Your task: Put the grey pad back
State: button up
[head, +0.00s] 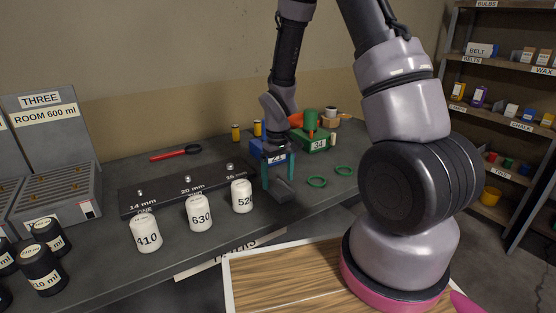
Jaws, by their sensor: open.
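A small dark grey block (282,191), which looks like the grey pad, is on the dark bench near its front edge, right of the white jar marked 520. My gripper (278,182) points down over it, with its two teal fingers apart. The fingertips are close to the pad's far part, one on each side in the picture. I cannot tell whether they touch it, or whether the pad lies flat on the bench.
White jars marked 410 (146,235), 630 (200,214) and 520 (242,197) stand before a black strip (160,193). Green rings (317,182) lie right of the pad. A blue box (257,149) and a green box (315,143) stand behind.

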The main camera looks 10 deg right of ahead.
notch_tip(320, 180, up, 10)
notch_tip(320, 180, up, 18)
jog(key=f+m+t+y, duration=0.1)
jog(key=m+t, duration=0.3)
send_over(278, 184)
jog(key=s+d, duration=0.4)
jog(key=s, duration=0.2)
jog(key=s+d+r+m+t+y, duration=0.1)
jog(key=s+d+r+m+t, duration=0.1)
jog(key=s+r, duration=0.7)
jog(key=shift+s+r+m+t, duration=0.3)
jog(key=shift+s+m+t, duration=0.3)
jog(key=shift+m, duration=0.3)
jog(key=shift+w, duration=0.1)
